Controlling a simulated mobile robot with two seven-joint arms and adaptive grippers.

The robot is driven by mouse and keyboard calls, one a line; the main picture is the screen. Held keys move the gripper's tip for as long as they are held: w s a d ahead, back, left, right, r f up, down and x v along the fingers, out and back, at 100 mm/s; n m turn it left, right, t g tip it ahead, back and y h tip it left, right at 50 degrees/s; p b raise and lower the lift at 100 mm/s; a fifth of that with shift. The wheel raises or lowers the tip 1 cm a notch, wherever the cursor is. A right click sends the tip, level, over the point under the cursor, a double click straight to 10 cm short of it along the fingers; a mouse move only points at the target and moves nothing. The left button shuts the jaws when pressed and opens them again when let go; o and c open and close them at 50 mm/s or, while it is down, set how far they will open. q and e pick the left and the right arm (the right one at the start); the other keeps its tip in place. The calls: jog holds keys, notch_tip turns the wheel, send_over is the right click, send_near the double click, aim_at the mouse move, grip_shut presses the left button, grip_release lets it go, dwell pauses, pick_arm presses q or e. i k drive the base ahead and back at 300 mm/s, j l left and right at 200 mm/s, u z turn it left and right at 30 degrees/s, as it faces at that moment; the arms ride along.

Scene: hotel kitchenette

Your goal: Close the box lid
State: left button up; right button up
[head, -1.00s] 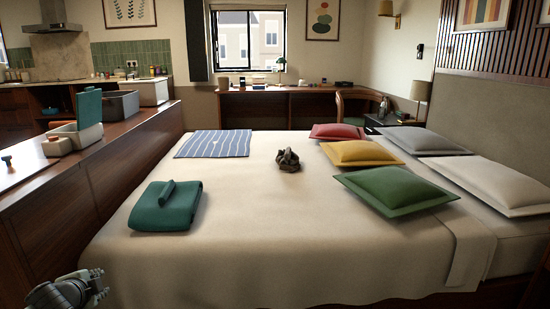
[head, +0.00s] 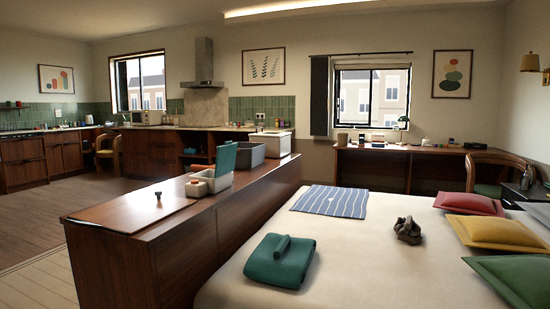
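The box (head: 216,181) stands on the long wooden counter beside the bed. It has pale low walls, and its green lid (head: 226,158) stands raised and roughly upright at its far side. A small white container with an orange-brown top (head: 196,187) sits at the box's near left, and I cannot tell whether they touch. Neither of my grippers shows in the head view now.
A grey open bin (head: 251,155) and a white box (head: 271,144) stand farther along the counter. A small dark-topped item (head: 159,201) is near its front end. The bed (head: 340,262) fills the right, with a folded green towel (head: 281,262). Wooden floor (head: 50,222) is open at left.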

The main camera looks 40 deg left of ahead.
aim_at(225, 160)
jog(key=i+j, duration=0.1)
jog(key=j, duration=0.25)
jog(key=i+j, duration=0.1)
jog(key=j, duration=0.25)
jog(key=i+j, duration=0.1)
jog(key=j, duration=0.3)
jog(key=i+j, duration=0.1)
jog(key=j, duration=0.25)
jog(key=i+j, duration=0.1)
jog(key=j, duration=0.25)
jog(key=u, duration=0.05)
